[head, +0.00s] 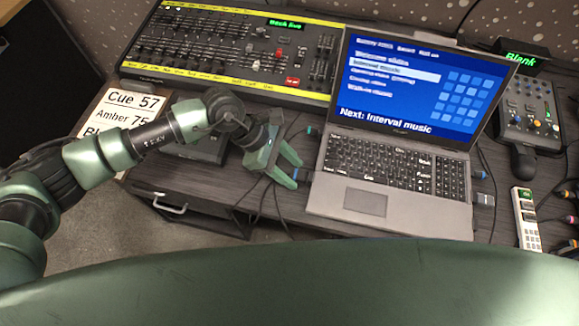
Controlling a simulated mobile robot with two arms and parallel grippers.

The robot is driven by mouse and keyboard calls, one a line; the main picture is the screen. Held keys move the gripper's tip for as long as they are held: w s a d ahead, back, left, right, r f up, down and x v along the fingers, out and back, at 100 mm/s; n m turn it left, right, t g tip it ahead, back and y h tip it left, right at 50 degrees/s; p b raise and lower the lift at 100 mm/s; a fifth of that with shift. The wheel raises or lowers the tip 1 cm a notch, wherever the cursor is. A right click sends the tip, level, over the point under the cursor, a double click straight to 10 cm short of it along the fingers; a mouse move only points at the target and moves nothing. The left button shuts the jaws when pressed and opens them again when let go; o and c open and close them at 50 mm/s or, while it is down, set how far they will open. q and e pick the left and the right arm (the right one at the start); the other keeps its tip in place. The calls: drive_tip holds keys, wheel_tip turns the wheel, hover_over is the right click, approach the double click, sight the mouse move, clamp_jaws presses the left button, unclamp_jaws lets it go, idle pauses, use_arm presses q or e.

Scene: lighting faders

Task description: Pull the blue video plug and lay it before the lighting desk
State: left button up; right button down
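The lighting desk (225,50) is the black fader console with yellow strips, at the back left of the table. My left gripper (297,174) is beside the left edge of the laptop (395,140), its green fingers apart. A small dark-blue plug (305,175) shows at that edge, just beyond the fingertips; I cannot tell whether they touch it. Another small blue plug (482,174) is at the laptop's right edge, and a teal-blue plug end (310,131) is near its left hinge. Which is the video plug is unclear. My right gripper is not in view.
A cue card (122,108) lies before the desk's left end, with a dark box (208,148) beside it. Loose cables run past the gripper. A grey plug (485,199), a white power strip (527,218) and a small mixer (529,110) are at the right.

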use_arm(q)
clamp_jaws()
drive_tip(key=shift+a, duration=0.1)
drive_tip(key=shift+w+a+b, duration=0.25)
drive_tip(key=shift+a+b, duration=0.05)
drive_tip(key=shift+a, duration=0.4)
drive_tip(key=shift+w+a+b, duration=0.25)
drive_tip(key=shift+a+b, duration=0.05)
drive_tip(key=shift+a, duration=0.45)
drive_tip(key=shift+w+a+b, duration=0.25)
drive_tip(key=shift+a+b, duration=0.05)
drive_tip(key=shift+a, duration=0.4)
